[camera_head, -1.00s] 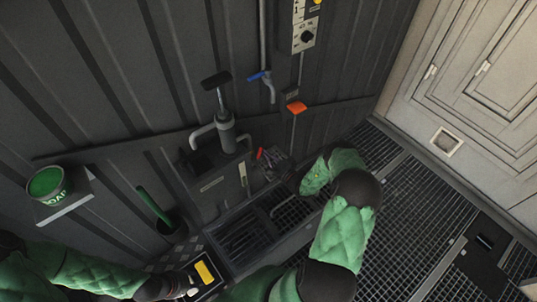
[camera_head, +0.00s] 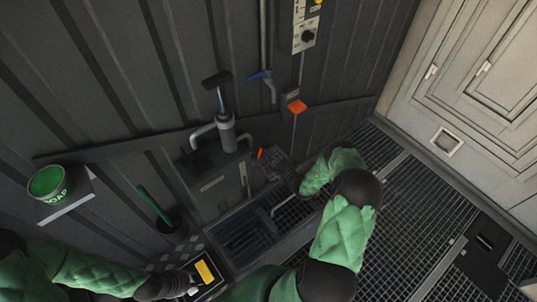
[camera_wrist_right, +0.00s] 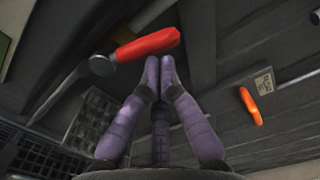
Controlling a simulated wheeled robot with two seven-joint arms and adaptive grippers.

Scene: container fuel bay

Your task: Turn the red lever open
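The red lever (camera_head: 260,154) is small in the head view, on the dark wall fitting right of the pump. In the right wrist view the red lever (camera_wrist_right: 148,44) lies slanted on a grey pivot, just beyond my fingertips. My right gripper (camera_wrist_right: 161,62) has its two purple fingers converging, tips nearly together, beside the lever's free end; I see no grip around it, and contact cannot be told. In the head view my right gripper is dark and hard to make out. My left gripper (camera_head: 188,283) is at the bottom left, its fingers unclear.
A pump (camera_head: 226,134), a blue-handled tap (camera_head: 260,75) and an orange item (camera_head: 297,107) are on the wall. A soap tin (camera_head: 48,183) stands on a shelf at left. A grated trough (camera_head: 243,238) lies below, with floor grating to the right.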

